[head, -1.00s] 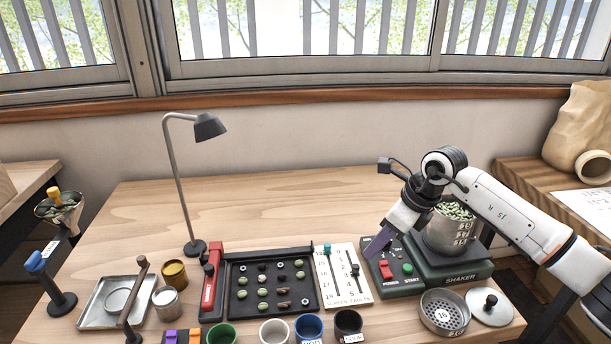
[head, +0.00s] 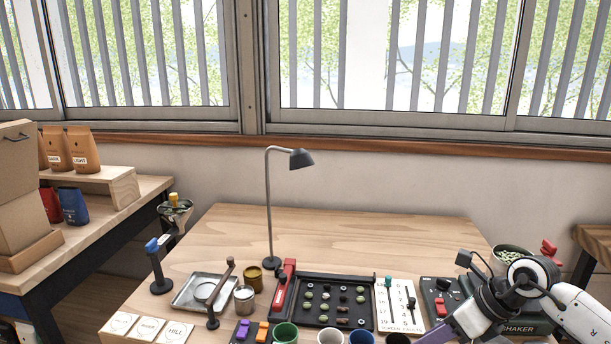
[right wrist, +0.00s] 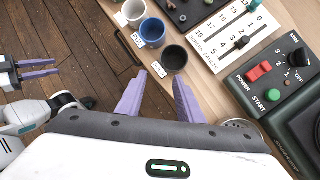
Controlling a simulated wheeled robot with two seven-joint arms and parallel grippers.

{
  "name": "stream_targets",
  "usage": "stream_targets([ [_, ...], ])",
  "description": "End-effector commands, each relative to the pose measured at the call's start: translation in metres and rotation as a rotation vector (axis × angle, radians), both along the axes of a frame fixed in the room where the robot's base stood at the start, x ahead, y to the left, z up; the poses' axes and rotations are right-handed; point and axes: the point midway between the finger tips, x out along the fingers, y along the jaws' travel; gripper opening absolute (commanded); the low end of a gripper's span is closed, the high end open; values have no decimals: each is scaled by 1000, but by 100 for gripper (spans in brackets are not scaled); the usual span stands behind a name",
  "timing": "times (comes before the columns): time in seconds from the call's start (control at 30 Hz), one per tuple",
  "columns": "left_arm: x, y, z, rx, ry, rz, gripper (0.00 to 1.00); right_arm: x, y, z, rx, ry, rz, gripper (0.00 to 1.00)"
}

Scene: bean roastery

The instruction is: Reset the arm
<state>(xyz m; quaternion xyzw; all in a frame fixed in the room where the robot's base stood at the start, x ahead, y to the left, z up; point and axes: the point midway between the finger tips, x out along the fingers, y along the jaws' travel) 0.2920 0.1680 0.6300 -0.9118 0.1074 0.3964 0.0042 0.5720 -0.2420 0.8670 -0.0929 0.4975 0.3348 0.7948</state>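In the head view my right arm reaches in from the lower right, its purple fingers (head: 441,332) low over the table's front right, in front of the shaker (head: 520,328). In the right wrist view the right gripper (right wrist: 158,98) has its two fingers spread with nothing between them. A black cup (right wrist: 175,58) shows just beyond the fingertips, apart from them. My left gripper (right wrist: 56,68) shows at the left of the right wrist view, over the floor, fingers apart and empty. It is outside the head view.
The control box (right wrist: 280,75) with red and green buttons and the fader board (right wrist: 235,35) lie close to the right gripper. A blue cup (right wrist: 152,32) stands beside the black one. A lamp (head: 269,200) rises mid-table. The table's back (head: 370,232) is clear.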

Motion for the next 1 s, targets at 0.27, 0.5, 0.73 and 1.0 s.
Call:
stream_targets([
  [0.27, 11, 0, 7, -2, -25, 1, 31, -32, 100, -11, 398, 62, -28, 34],
  [0.5, 7, 0, 5, 0, -16, 1, 31, -67, 190, 19, 1142, 288, -381, 34],
  [0.73, 4, 1, 3, 1, -8, 1, 31, -76, 141, -25, 1732, 649, -1170, 34],
  [1.0, 3, 1, 2, 1, -7, 1, 31, -181, 76, -173, 1875, 1040, -2203, 34],
])
